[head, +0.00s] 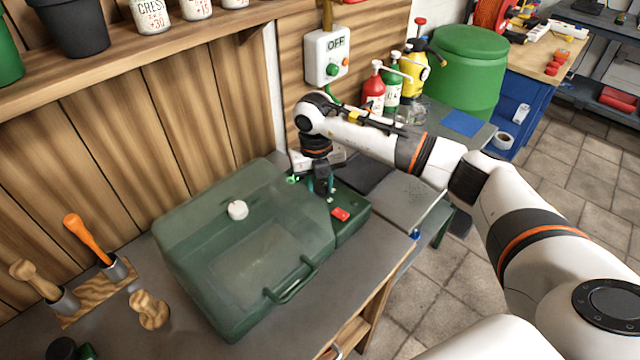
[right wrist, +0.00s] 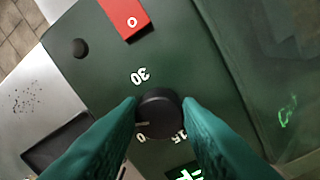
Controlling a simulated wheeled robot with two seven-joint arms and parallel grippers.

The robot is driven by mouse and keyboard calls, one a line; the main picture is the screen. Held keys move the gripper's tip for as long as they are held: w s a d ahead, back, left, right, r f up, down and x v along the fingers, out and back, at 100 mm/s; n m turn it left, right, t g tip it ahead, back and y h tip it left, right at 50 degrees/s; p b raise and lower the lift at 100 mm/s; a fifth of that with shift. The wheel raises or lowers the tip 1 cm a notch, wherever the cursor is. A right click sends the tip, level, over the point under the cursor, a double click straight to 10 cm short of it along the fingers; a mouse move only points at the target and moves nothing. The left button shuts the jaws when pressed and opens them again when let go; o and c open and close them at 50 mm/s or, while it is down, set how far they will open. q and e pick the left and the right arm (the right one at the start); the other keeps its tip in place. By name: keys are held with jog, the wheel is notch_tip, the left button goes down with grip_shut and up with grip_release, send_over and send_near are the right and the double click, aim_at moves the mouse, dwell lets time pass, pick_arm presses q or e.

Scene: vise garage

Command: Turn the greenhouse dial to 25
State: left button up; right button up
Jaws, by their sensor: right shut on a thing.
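The greenhouse (head: 185,262) is a dark green box with a clear lid, a white knob on top and a front handle. Its green control panel (head: 352,199) is at its right end. In the right wrist view the black round dial (right wrist: 160,103) sits among printed 0, 15 and 30 marks. A short white line on the dial's lower left is beside the 0. My right gripper (right wrist: 160,107) has its teal fingers on both sides of the dial, shut on it. In the head view my right gripper (head: 321,193) hides the dial. My left gripper is in no view.
A red switch marked O (right wrist: 127,15) is beside the dial, with a small black knob (right wrist: 80,48) near it. Bottles (head: 374,90) stand behind my right arm. A wooden tool holder (head: 98,296) is left of the greenhouse.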

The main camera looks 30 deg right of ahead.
aim_at(317, 188)
jog(key=shift+m, duration=0.8)
jog(key=shift+r, duration=0.1)
jog(key=o, duration=1)
jog(key=shift+c, duration=0.2)
notch_tip(317, 188, up, 12)
jog(key=b, duration=0.2)
jog(key=shift+w+a+b, duration=0.15)
jog(key=shift+a+b, duration=0.15)
